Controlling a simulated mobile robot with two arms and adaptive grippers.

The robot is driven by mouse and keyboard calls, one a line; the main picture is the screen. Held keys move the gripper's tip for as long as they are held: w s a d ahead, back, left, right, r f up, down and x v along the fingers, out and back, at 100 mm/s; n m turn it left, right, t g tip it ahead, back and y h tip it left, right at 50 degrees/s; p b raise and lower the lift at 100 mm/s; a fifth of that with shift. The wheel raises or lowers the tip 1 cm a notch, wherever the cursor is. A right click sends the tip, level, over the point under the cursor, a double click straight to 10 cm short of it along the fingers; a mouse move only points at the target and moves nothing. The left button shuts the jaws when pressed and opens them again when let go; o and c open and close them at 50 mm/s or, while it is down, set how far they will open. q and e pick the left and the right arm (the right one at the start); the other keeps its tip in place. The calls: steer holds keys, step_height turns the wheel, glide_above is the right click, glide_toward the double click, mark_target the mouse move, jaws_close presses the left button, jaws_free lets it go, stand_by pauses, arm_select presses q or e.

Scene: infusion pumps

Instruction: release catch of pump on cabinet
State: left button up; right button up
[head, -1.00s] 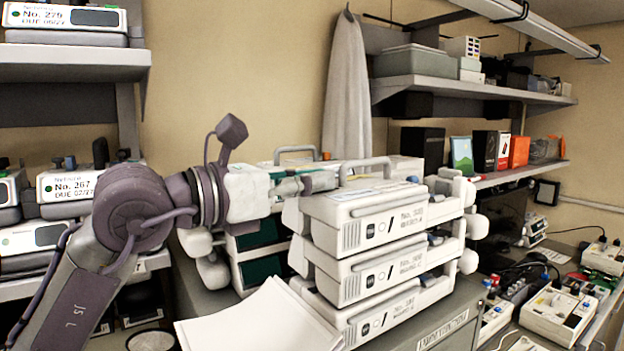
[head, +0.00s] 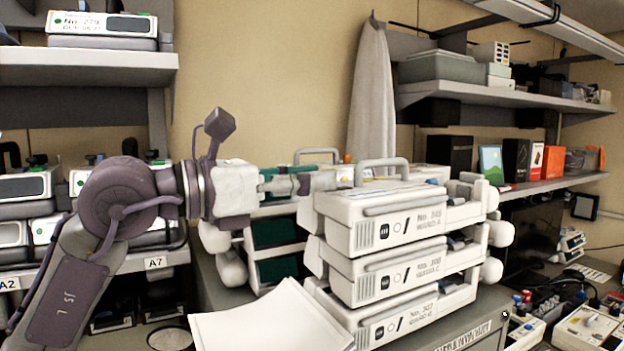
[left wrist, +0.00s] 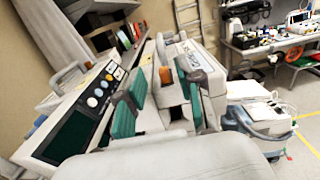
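Three white pumps are stacked on the grey cabinet (head: 490,338): a top pump (head: 395,218), a middle pump (head: 390,270) and a bottom pump (head: 400,318). The top pump has a raised grey handle (head: 382,164). My left gripper (head: 318,182) reaches in from the left, at the height of the top pump and beside its handle. In the left wrist view its two teal-padded fingers (left wrist: 160,92) stand apart, with a gap between them. White pump casing shows beyond them; contact cannot be told. The catch is not clearly visible. My right gripper is not in view.
White paper (head: 270,322) lies in front of the stack. Shelves (head: 500,90) and a bench with devices are at right.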

arm_select(q)
steer(key=v, duration=1.1)
steer(key=shift+s+a, duration=0.2)
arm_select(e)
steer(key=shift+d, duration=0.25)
